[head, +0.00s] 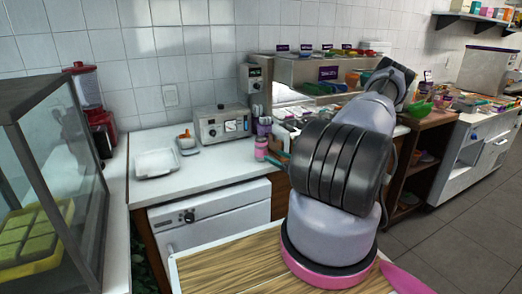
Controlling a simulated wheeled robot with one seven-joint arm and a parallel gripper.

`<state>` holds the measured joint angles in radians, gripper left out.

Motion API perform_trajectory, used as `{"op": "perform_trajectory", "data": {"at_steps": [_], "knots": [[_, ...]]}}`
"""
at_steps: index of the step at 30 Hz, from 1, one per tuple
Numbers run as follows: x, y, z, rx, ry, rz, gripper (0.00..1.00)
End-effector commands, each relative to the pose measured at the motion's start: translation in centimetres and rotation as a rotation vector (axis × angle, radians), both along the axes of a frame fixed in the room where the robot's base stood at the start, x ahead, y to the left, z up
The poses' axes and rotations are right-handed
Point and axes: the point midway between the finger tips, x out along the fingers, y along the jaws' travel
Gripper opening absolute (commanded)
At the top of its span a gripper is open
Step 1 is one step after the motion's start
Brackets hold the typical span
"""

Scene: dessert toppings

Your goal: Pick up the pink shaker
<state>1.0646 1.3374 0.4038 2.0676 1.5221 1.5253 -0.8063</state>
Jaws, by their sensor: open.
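A small pink shaker (261,149) stands upright on the white counter, near its front right end. A purple container (264,127) with things sticking out of it stands just behind the shaker. My arm rises in the foreground and leans away to the right, and its black and grey links cover the area right of the shaker. I make out no gripper fingers in the head view. A small dark and teal shape beside the shaker is too small to identify.
A grey countertop appliance (222,124), a white tray (157,163) and a small dish with an orange item (187,143) share the counter. A glass case (50,190) stands at left. A topping display (320,75) is behind my arm. The counter's front middle is clear.

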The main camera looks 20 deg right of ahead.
Motion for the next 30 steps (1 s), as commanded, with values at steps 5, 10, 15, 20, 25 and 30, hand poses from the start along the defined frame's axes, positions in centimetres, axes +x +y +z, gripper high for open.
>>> {"op": "perform_trajectory", "data": {"at_steps": [5,10,15,20,25,30], "knots": [[2.8,1.1,0.0,-0.001,-0.001,0.005,0.82],[4.2,1.5,0.0,-0.001,0.0,0.004,0.82],[6.1,2.1,0.2,-0.002,-0.002,0.006,0.82],[8.3,2.7,0.3,-0.002,-0.002,0.005,0.82],[9.2,3.0,0.3,0.0,0.0,0.005,0.82],[9.2,3.0,0.3,-0.001,0.0,0.005,0.82]]}}
